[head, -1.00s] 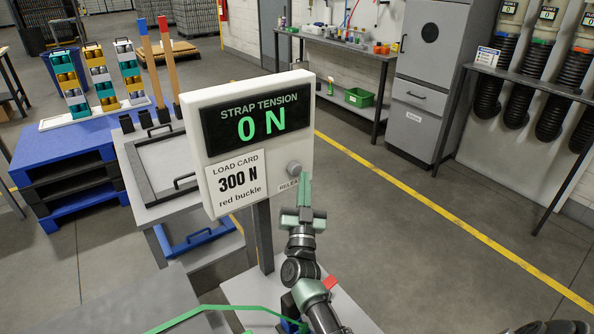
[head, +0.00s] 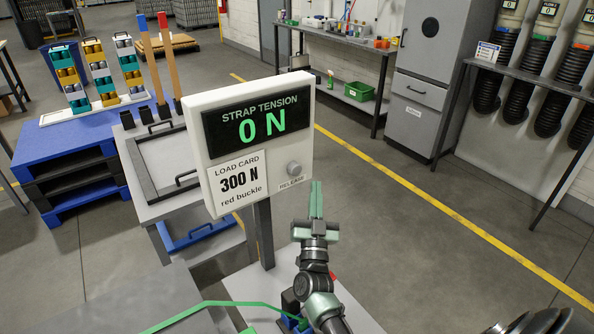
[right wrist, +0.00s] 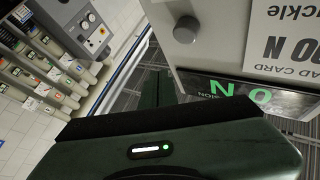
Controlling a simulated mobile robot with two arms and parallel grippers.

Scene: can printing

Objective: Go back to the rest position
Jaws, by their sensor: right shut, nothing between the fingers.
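My right gripper (head: 315,200) is shut and empty. It points up, just right of the tension panel (head: 206,170) and below its grey release knob (head: 294,168), apart from the knob. The panel's display (head: 258,124) reads STRAP TENSION 0 N. A load card (head: 238,181) on it reads 300 N, red buckle. In the right wrist view the gripper's dark green body (right wrist: 170,150) fills the bottom, and the knob (right wrist: 187,30) shows above. My left gripper is not in view.
A green strap (head: 215,303) runs low in front of the panel. A grey bench with trays (head: 160,165) and a blue pallet stack (head: 70,150) stand to the left. A shelf table (head: 345,50) and grey cabinet (head: 420,110) stand behind.

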